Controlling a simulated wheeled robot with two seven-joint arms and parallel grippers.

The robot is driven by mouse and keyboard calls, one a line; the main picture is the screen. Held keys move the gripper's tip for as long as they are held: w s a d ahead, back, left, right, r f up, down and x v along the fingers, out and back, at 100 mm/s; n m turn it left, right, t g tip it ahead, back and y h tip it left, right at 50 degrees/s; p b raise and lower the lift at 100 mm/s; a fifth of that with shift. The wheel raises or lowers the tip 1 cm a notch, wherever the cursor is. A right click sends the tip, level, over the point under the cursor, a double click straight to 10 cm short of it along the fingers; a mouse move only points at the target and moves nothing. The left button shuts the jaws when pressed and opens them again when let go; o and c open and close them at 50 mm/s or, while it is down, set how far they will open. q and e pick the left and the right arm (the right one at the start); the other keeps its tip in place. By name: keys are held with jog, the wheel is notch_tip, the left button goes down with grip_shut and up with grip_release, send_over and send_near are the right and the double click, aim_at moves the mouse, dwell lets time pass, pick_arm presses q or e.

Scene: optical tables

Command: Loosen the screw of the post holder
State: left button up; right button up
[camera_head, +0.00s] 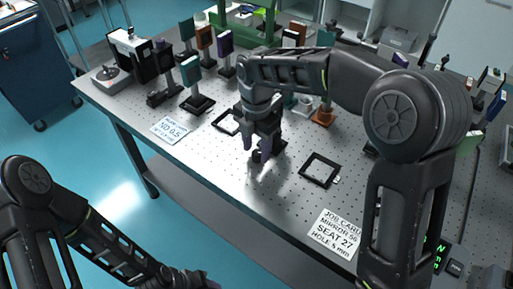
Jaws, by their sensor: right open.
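My right gripper (257,149) points down over the optical table (225,175), with its fingers parted. A small dark post holder (258,157) stands on the table right at the fingertips. The gripper hides most of it. Its screw cannot be made out, and I cannot tell whether the fingers touch the holder. My left arm lies low at the left, off the table. The left gripper (198,281) is at the bottom edge of the view, small and partly cut off, so its finger state is unclear.
A black square frame (320,170) lies right of the gripper, and another (227,122) lies to its left. Mounted optics (194,85) crowd the back. A job card (337,232) and an ND 0.5 label (171,129) lie near the front edge. The front middle is clear.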

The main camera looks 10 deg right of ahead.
aim_at(256, 152)
pick_arm(q)
jog(key=shift+f, duration=0.1)
pick_arm(e)
notch_tip(256, 152, up, 7)
jog(key=shift+r, duration=0.1)
jog(key=shift+a, duration=0.1)
